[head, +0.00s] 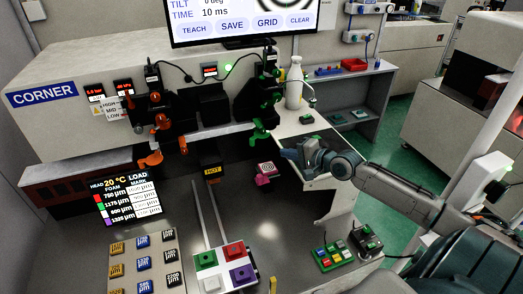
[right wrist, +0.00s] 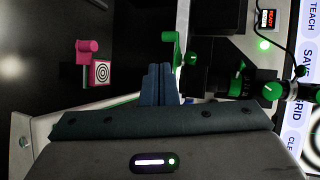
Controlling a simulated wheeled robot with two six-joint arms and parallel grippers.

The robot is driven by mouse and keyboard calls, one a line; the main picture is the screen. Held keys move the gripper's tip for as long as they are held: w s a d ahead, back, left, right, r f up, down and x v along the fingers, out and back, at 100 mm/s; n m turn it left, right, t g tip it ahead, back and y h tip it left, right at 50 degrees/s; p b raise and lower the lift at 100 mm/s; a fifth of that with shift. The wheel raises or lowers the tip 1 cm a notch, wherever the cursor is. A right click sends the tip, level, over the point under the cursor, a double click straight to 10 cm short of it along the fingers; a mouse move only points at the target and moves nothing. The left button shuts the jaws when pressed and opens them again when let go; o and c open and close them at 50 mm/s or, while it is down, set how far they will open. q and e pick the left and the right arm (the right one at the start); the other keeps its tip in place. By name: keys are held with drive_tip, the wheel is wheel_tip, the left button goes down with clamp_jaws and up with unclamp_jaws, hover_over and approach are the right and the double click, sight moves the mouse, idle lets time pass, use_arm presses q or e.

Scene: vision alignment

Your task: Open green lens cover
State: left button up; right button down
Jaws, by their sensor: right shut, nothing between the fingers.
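The green lens cover (head: 259,133) is at the lower front of the black camera unit with green knobs (head: 258,95). In the right wrist view the green cover (right wrist: 171,42) shows as a thin upright plate with a rounded end, beside the black lens barrel (right wrist: 196,82). I cannot tell how far it is swung. My right gripper (head: 288,154) is shut and empty, to the right of and slightly below the cover in the head view. Its fingertips (right wrist: 158,70) point toward the cover in the wrist view, apart from it. My left gripper is not in view.
A pink target holder (head: 266,173) stands on the dark table just below the cover; it also shows in the wrist view (right wrist: 88,48). A matching unit with orange parts (head: 155,120) is at left. A white bottle (head: 294,85) stands behind my right gripper. Colored blocks (head: 224,262) sit in front.

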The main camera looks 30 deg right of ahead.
drive_tip(key=b, duration=0.8)
approach(258, 137)
drive_tip(key=w+a+f, duration=0.3)
drive_tip(key=w+f, duration=0.1)
drive_tip(key=shift+w+a+r+b, duration=0.1)
drive_tip(key=shift+w+a+b, duration=0.25)
drive_tip(key=shift+w, duration=0.4)
